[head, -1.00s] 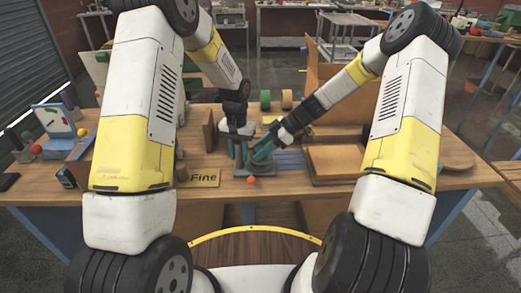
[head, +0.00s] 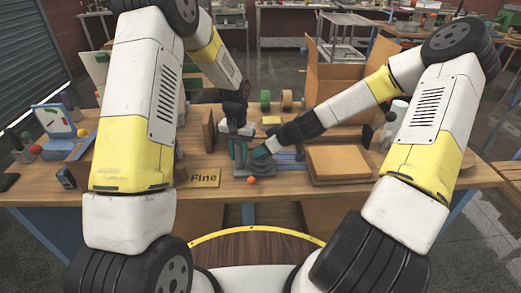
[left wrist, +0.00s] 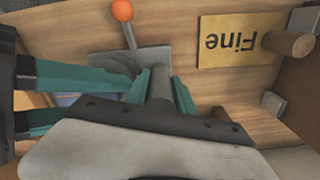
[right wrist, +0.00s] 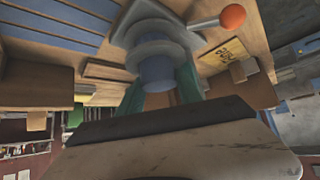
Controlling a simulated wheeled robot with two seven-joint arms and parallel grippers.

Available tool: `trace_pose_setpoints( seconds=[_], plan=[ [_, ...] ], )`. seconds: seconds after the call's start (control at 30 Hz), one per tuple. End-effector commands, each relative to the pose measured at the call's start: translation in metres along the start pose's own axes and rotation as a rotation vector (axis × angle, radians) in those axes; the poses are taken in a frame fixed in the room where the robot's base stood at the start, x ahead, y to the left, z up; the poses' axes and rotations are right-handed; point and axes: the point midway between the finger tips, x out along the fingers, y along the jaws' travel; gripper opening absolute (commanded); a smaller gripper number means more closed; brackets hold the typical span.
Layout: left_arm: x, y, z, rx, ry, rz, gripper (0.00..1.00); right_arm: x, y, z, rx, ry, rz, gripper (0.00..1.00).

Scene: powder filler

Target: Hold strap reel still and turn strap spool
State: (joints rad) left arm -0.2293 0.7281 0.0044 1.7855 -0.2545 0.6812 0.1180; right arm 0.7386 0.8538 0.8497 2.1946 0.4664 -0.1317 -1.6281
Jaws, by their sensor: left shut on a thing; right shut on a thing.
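The strap reel (head: 272,191) is a grey unit at the table's front edge, with an orange-ball lever. In the left wrist view its grey plate (left wrist: 108,61) and upright post (left wrist: 160,84) show. My left gripper (head: 238,150) is shut on the post, with teal fingers (left wrist: 162,90) on both sides. The strap spool appears as a flanged blue-grey cylinder (right wrist: 157,71) in the right wrist view. My right gripper (head: 257,153) is shut on it, one finger on each side (right wrist: 160,88). The spool is mostly hidden by my right gripper in the head view.
A "Fine" sign (head: 204,178) lies left of the reel. Green (head: 265,98) and tan rolls (head: 287,98) stand behind. My two grippers are close together.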

Motion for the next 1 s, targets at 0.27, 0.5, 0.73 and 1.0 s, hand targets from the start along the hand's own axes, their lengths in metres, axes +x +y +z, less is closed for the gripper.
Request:
trace_pose_setpoints(
  seconds=[0.27,0.5,0.73,1.0],
  plan=[
    [-0.0006,0.0016,-0.0001,0.001,0.0,0.002,0.0,-0.0001,0.0004,-0.0005,0.01,0.002,0.011,0.01],
    [-0.0006,0.0015,-0.0001,0.001,0.0,0.002,0.0,-0.0001,0.0004,-0.0006,0.01,0.002,0.01,0.45],
    [-0.0006,0.0011,-0.0004,0.0,0.001,0.002,0.0,0.0,-0.0002,-0.0005,0.009,0.002,0.009,0.63],
    [-0.0007,0.001,-0.0007,0.0,0.002,0.001,0.0,0.0005,-0.0003,-0.0002,-0.018,-0.001,-0.019,0.63]
  ],
)
